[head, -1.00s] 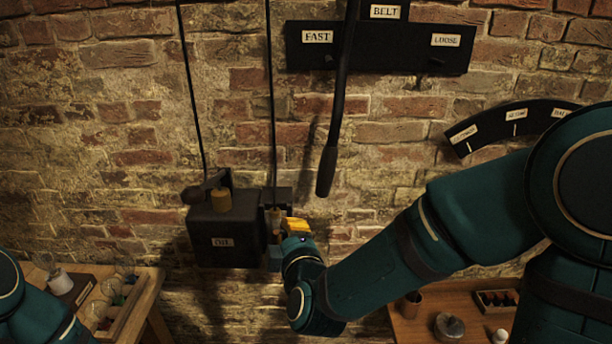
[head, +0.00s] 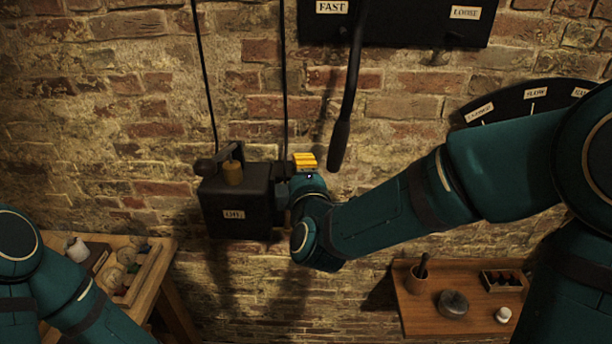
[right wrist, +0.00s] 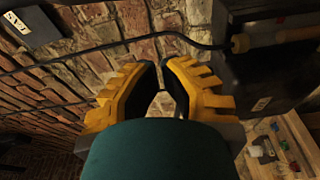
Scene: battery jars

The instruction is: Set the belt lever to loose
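The belt lever (head: 342,130) is a long dark bar with a thick grip, hanging in front of the black belt plate (head: 400,30). It crosses the plate between the FAST label (head: 331,7) and the LOOSE label (head: 465,13), nearer FAST. My right gripper (head: 304,161) has yellow fingers and is left of the lever's grip, apart from it in the picture. In the right wrist view the fingers (right wrist: 160,75) stand apart with bare brick between them and nothing held. The FAST label also shows there (right wrist: 17,23). My left gripper is out of view.
A black OIL box (head: 235,205) with a brass knob is on the wall just left of my right gripper. A labelled dial (head: 530,100) is at right. A shelf (head: 415,310) holds small items, and a workbench (head: 165,265) stands at lower left.

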